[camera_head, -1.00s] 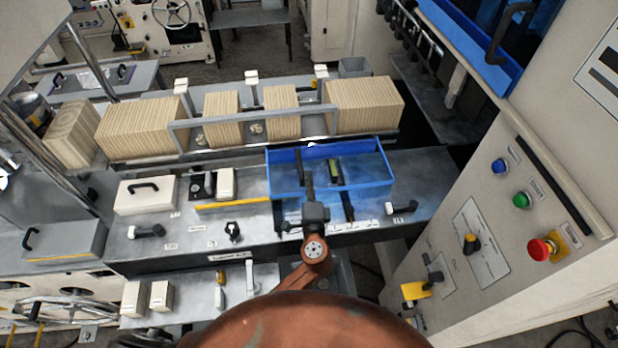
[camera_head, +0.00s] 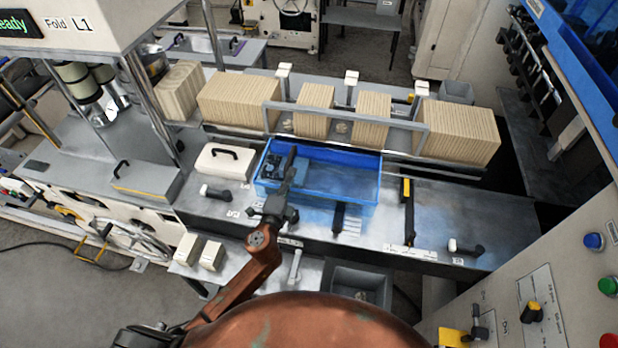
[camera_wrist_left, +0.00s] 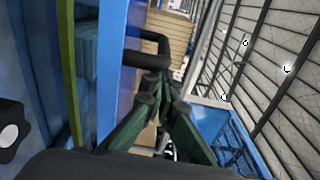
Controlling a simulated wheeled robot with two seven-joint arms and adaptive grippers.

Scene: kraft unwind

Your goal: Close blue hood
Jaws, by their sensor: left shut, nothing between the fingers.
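My left gripper (camera_head: 291,158) reaches up in front of the hood's left part, fingers together and empty. In the left wrist view the shut fingers (camera_wrist_left: 158,88) are close to a black bar handle (camera_wrist_left: 152,48) beside blue panels (camera_wrist_left: 108,60). I cannot tell whether they touch. The arm hides part of the hood's front. My right gripper is not in view.
A white lidded box (camera_head: 225,160) stands just left of the hood. A yellow-and-black lever (camera_head: 407,210) and a black knob (camera_head: 465,247) are on bare bench to its right. Kraft stacks (camera_head: 458,132) line the back behind a grey rail. A control panel (camera_head: 560,290) is at right.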

